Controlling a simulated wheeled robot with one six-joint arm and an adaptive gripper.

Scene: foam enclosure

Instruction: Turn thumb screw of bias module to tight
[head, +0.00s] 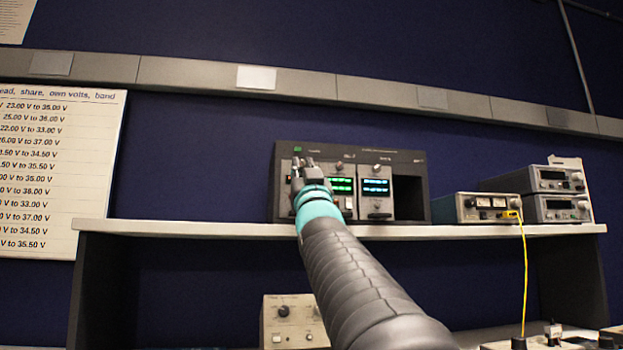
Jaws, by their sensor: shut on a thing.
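A dark rack (405,157) on the shelf holds several modules side by side. One module has a green display (342,185), and the one to its right has a blue display (376,187). A thumb screw (377,168) shows at the top of the blue-display module. My gripper (303,166) is at the upper front of the leftmost module, shut on what appears to be its thumb screw. My gripper hides that screw, so its turn cannot be seen. The labels are too small to tell which module is the bias module.
The rack's right slot (408,198) is dark and empty. Bench instruments (478,207) stand to the right on the shelf (460,233), with a yellow cable (525,265) hanging down. A beige box (290,320) stands below. A chart (50,170) hangs at left.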

